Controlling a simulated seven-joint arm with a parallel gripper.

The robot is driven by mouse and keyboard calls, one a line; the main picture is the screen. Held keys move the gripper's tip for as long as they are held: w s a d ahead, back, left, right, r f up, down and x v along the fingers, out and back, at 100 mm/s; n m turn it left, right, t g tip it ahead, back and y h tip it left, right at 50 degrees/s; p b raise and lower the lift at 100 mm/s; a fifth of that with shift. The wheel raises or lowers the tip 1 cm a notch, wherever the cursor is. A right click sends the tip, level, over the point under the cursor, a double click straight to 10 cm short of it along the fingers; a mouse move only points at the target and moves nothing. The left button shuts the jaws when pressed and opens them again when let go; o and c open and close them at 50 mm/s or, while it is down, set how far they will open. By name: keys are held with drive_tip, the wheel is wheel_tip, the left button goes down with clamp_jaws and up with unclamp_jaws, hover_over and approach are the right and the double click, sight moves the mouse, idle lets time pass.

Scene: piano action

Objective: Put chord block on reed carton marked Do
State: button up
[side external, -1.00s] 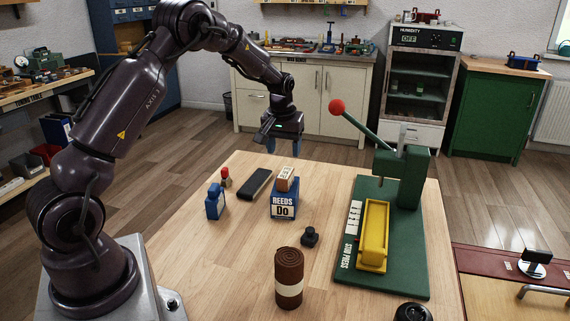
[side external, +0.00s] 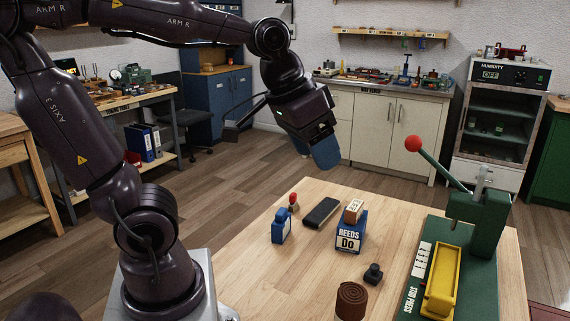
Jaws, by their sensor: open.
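The blue reed carton marked Do (side external: 348,242) stands on the wooden table. A small light-wood block (side external: 354,210) with dark marks, which looks like the chord block, rests on top of the carton. My gripper (side external: 326,156) is open and empty, apart from the block and carton. It hangs up and to the left of them in the picture, with its blue fingers pointing down; one finger largely hides the other.
A blue bottle (side external: 281,226), a small red-topped item (side external: 293,201) and a dark oblong block (side external: 321,212) stand left of the carton. A black knob (side external: 373,274) and brown roll (side external: 351,299) are in front. The green stop press (side external: 477,225) with its yellow part (side external: 442,280) is right.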

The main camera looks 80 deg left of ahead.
drive_tip(key=shift+m+t, duration=0.3)
drive_tip(key=shift+m, duration=0.5)
drive_tip(key=s, duration=0.1)
drive_tip(key=s+d+f, duration=0.1)
drive_tip(key=s, duration=0.1)
drive_tip(key=s+d, duration=0.1)
drive_tip(key=s, duration=0.1)
drive_tip(key=shift+s+d+f, duration=0.1)
drive_tip(key=shift+s+f, duration=0.1)
